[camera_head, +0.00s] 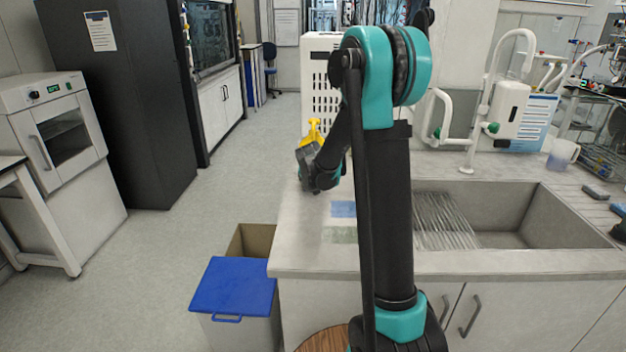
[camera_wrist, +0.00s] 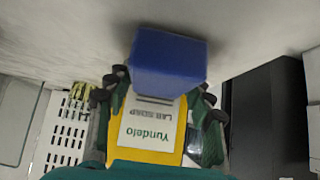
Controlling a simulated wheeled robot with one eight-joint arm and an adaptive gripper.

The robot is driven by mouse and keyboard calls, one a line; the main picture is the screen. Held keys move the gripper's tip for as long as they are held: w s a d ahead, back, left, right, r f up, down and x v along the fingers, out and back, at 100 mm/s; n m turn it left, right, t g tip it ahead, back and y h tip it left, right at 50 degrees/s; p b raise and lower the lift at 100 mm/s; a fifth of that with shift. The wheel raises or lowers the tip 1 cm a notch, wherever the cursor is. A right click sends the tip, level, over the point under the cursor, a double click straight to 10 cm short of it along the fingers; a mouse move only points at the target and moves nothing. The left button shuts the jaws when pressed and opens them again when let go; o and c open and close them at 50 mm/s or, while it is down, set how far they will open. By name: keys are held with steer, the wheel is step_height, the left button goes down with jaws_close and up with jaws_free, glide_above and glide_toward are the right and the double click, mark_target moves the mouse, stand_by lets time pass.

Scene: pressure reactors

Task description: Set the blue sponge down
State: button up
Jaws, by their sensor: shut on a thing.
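The blue sponge (camera_wrist: 168,65) is a blue block between the fingertips of my gripper (camera_wrist: 162,84) in the wrist view. The fingers close on it from both sides. The sponge is not clearly visible in the head view, where my gripper (camera_head: 312,172) is over the far left end of the counter. A grey-white surface fills the top of the wrist view beyond the sponge; I cannot tell whether they touch. A yellow soap bottle with a white label (camera_wrist: 150,130) shows beyond the sponge, between the fingers. Its yellow top (camera_head: 313,130) shows behind the gripper in the head view.
Flat blue (camera_head: 343,209) and green (camera_head: 340,235) patches lie on the counter (camera_head: 310,255) near the gripper. A white perforated box (camera_head: 319,85) stands behind. The sink (camera_head: 520,215) is to the right. A blue-lidded bin (camera_head: 235,286) stands below the counter's left edge.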

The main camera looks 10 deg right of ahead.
steer(key=o, duration=1)
steer(key=shift+f, duration=0.1)
steer(key=v, duration=1.2)
